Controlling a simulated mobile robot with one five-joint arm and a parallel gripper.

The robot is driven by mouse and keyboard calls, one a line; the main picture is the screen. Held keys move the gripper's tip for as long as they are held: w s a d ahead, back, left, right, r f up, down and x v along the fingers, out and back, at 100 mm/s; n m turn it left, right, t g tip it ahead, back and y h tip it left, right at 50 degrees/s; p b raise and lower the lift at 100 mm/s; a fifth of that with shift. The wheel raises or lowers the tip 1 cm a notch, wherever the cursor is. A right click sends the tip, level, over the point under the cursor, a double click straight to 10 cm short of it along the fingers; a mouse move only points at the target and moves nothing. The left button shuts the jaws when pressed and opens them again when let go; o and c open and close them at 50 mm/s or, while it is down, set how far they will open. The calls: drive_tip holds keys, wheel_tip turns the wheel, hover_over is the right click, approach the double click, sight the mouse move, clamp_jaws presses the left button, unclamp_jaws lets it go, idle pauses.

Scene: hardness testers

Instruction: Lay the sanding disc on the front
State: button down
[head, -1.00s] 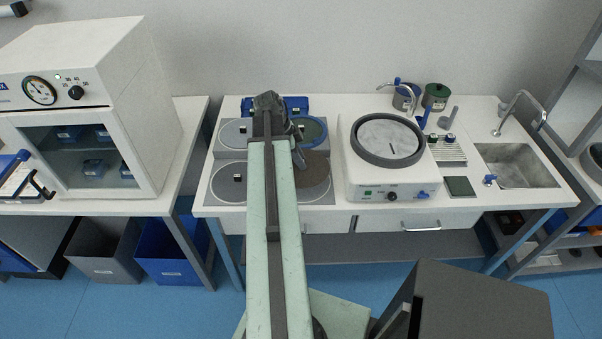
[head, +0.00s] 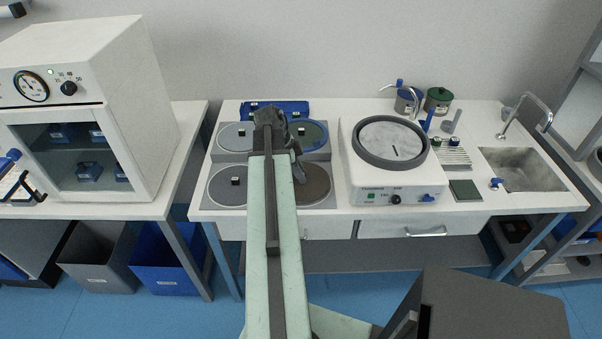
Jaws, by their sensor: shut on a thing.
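The sanding disc (head: 318,184) is dark brown and round, at the front right place of the grey disc station on the bench. My gripper (head: 300,179) is at its left part, shut on it. My arm hides the disc's left edge. The disc looks level and at or very near the station's surface; I cannot tell whether it touches. A grey disc (head: 232,137) lies at the back left, and a blue-rimmed dark disc (head: 318,131) at the back right, partly hidden.
A white polishing machine (head: 365,185) with a dark-ringed round plate stands close to the right. Beyond it are a sink (head: 522,168) and small jars. A blue tray (head: 290,108) lies behind the discs. A white oven-like cabinet (head: 80,120) stands on the left bench.

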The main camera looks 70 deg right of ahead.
drive_tip(key=shift+f+b, duration=0.55)
drive_tip(key=shift+b, duration=0.05)
idle(0.3)
drive_tip(key=c, duration=1.1)
unclamp_jaws()
drive_tip(key=p+v, duration=0.7)
drive_tip(key=shift+w+r, duration=0.2)
drive_tip(key=shift+r, duration=0.15)
